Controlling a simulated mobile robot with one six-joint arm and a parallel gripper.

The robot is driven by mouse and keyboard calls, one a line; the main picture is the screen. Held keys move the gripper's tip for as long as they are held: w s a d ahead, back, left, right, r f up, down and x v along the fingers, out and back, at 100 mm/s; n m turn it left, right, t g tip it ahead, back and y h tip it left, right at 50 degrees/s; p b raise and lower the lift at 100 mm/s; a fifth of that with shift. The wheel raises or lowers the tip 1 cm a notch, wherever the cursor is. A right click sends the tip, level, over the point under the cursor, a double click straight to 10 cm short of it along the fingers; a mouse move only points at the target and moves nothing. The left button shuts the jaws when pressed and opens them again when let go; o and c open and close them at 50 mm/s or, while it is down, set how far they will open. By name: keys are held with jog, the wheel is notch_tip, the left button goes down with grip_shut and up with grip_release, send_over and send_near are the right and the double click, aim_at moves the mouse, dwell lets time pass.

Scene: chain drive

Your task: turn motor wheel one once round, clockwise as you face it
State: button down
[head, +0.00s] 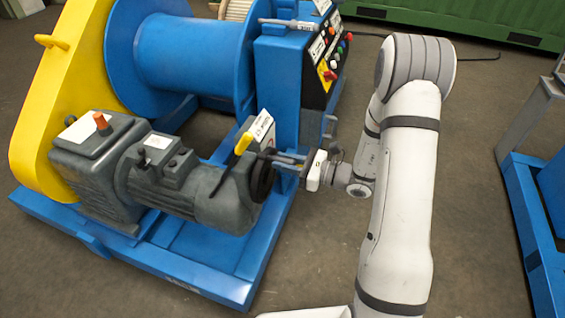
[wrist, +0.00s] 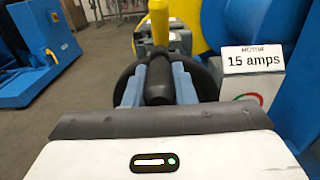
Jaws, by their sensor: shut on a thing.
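The motor (head: 200,190) is a dark grey cylinder low on the blue winch frame. Motor wheel one (head: 262,182) is a dark wheel on the motor's near end, seen almost edge-on in the head view. It also shows in the wrist view (wrist: 207,82), partly hidden behind my fingers. My gripper (head: 282,158) is at the wheel, reaching in from the right. In the wrist view its two fingers are closed around a dark handle (wrist: 158,82) that points towards the camera, in front of the wheel.
A yellow lever (head: 243,143) stands up just beside the wheel. A "motor 15 amps" sign (wrist: 253,60) is to the right in the wrist view. The control box (head: 280,85) and blue drum (head: 190,50) rise behind. Floor (head: 325,240) is clear in front.

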jog(key=c, duration=1.5)
grip_release()
jog(key=shift+a, duration=0.25)
jog(key=o, duration=0.3)
jog(key=shift+d, duration=0.1)
jog(key=shift+s+d, duration=0.1)
jog(key=p+v, duration=0.1)
jog(key=v, duration=0.6)
jog(key=shift+d, duration=0.3)
jog(key=shift+s, duration=0.1)
